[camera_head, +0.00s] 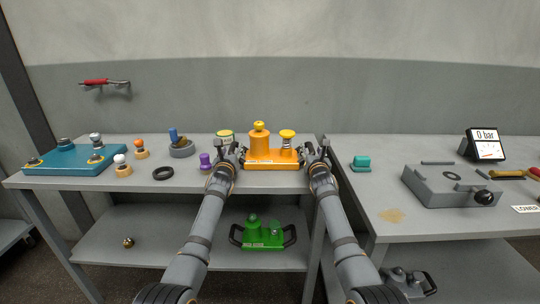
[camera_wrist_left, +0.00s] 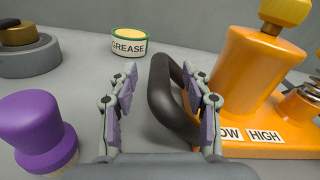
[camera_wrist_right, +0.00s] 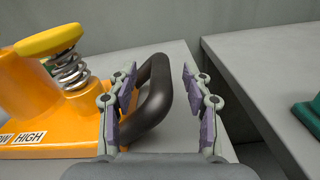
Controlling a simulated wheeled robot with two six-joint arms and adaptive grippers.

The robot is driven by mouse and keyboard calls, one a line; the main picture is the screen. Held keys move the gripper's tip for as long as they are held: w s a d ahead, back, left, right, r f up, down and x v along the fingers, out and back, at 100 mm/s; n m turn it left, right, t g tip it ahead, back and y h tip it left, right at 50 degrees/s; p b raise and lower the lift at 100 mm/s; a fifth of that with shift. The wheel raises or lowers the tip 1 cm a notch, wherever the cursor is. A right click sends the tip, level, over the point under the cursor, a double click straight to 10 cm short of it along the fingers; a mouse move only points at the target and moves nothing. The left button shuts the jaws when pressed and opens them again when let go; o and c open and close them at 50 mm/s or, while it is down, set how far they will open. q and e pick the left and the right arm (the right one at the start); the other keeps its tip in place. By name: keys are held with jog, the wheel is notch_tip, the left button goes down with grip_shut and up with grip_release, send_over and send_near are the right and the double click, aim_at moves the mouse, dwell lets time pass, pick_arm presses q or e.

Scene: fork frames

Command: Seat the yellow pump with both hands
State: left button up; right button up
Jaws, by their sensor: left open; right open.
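The yellow-orange pump (camera_head: 259,143) stands upright on the left table between my two grippers. It has a tall cylinder, a spring with a yellow cap and a label reading LOW HIGH (camera_wrist_left: 250,135). A black loop handle sticks out at each end. My left gripper (camera_head: 228,150) is open at the pump's left handle (camera_wrist_left: 172,100); the handle shows between and beyond its fingers. My right gripper (camera_head: 316,150) is open at the right handle (camera_wrist_right: 152,100), which lies behind its left finger and partly between the fingers. Contact cannot be told. A grey block with a round ring (camera_head: 450,185) sits on the right table.
A grease tin (camera_wrist_left: 129,42), a purple-topped piece (camera_wrist_left: 38,125) and a black ring (camera_head: 163,173) lie left of the pump. A green pump (camera_head: 263,233) is on the lower shelf. A gap separates the tables. A teal block (camera_head: 361,163) and gauge (camera_head: 485,145) stand right.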

pick_arm(q)
jog(key=c, duration=0.9)
pick_arm(e)
jog(key=c, duration=0.9)
pick_arm(q)
jog(key=shift+a, duration=0.1)
grip_shut()
pick_arm(e)
jog(key=shift+d, duration=0.1)
grip_shut()
jog(key=shift+f, duration=0.1)
pick_arm(q)
jog(key=shift+f, duration=0.1)
jog(key=shift+a+r, duration=0.1)
jog(key=shift+r, duration=0.3)
pick_arm(e)
jog(key=shift+d+r, duration=0.1)
jog(key=shift+r, duration=0.25)
